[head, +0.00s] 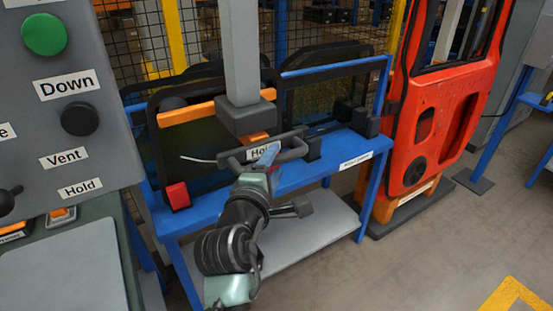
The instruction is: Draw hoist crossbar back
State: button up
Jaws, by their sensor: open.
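The hoist crossbar (296,150) is a dark bar with bent ends, below the dark block (246,116) at the foot of a grey vertical column (241,50). A white label (257,154) on it shows "Ho", the rest hidden by my gripper. My arm comes up from below and hides part of the bench.
A grey control panel (60,130) fills the left. A red door (450,110) stands on the right. Floor is clear at lower right.

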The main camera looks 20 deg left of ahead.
jog(key=shift+w+a+f, duration=0.1)
jog(key=shift+w+f, duration=0.05)
jog(key=shift+w, duration=0.8)
grip_shut()
dwell(0.8)
